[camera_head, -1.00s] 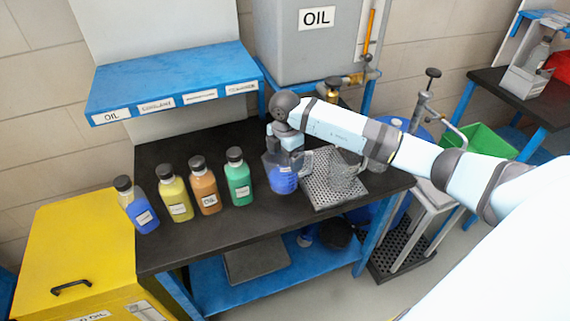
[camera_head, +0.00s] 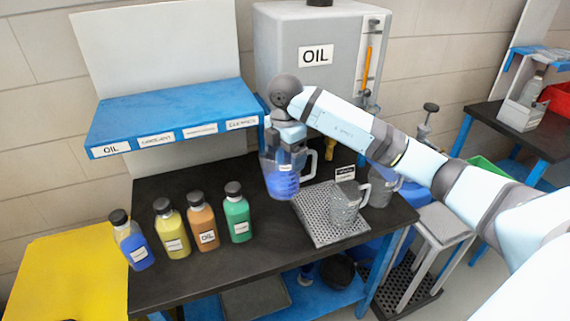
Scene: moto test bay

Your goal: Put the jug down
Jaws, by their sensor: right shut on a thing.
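My right gripper (camera_head: 290,152) is shut on a clear jug (camera_head: 281,186) with blue liquid in it. The jug is about upright, its handle facing right, and appears to be held above the black bench top (camera_head: 262,258). In the picture it is just left of the perforated metal tray (camera_head: 318,225). The gripper's fingers are partly hidden by the wrist and jug. My left gripper is not in view.
A clear jug (camera_head: 344,206) stands on the tray, a grey one (camera_head: 381,194) behind it. Blue, yellow, orange and green bottles (camera_head: 236,216) line the bench's left. A blue shelf (camera_head: 170,112) and an oil tank (camera_head: 300,60) are behind. The bench front is clear.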

